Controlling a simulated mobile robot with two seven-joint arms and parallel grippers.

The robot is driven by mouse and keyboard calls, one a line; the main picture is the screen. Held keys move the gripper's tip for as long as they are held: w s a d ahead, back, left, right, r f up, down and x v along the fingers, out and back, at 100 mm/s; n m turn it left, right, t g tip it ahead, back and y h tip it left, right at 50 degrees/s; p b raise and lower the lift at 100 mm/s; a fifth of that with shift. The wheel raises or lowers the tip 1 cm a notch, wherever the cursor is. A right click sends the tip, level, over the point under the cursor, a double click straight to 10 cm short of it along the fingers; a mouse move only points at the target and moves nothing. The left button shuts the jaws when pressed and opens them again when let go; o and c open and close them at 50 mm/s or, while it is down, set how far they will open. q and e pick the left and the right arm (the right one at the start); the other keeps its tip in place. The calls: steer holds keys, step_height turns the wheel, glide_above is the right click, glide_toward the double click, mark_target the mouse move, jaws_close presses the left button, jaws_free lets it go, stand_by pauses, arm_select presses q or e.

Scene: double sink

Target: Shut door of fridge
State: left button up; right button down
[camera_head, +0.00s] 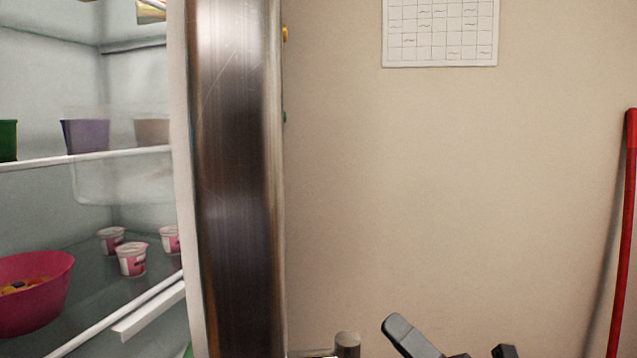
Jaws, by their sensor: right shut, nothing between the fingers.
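The fridge stands open at the left, and its lit inside (60,80) with shelves is in view. A tall brushed-metal panel (238,170) with a pale edge stands upright beside the shelves; I cannot tell whether it is the door seen edge-on or the fridge's side wall. My right gripper (405,335) shows only in part as dark grey pieces at the bottom edge, right of the panel and apart from it in the picture. It is shut and empty. My left gripper is not in view.
A pink bowl (36,295), small yogurt cups (132,260) and a purple container (86,136) stand on the shelves. A beige wall (450,190) with a calendar (440,32) is behind. A red pole (627,210) leans at the far right.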

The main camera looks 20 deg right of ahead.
steer(key=s+d+r+m+g+y+p, duration=0.15)
steer(key=s+r+m+g+p, duration=0.25)
steer(key=r+m+g, duration=0.9)
steer(key=s+r+m+g+y+p, duration=0.2)
steer(key=s+r+m+g+p, duration=0.3)
steer(key=m, duration=1.6)
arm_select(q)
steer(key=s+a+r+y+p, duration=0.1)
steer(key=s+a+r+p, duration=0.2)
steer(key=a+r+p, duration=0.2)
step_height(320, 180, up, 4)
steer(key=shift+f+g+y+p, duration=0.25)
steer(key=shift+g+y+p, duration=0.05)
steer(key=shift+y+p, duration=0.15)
arm_select(e)
steer(key=w+a+r+t, duration=0.1)
steer(key=w+a, duration=0.3)
steer(key=a, duration=1)
steer(key=shift+w, duration=0.15)
steer(key=shift+a, duration=0.15)
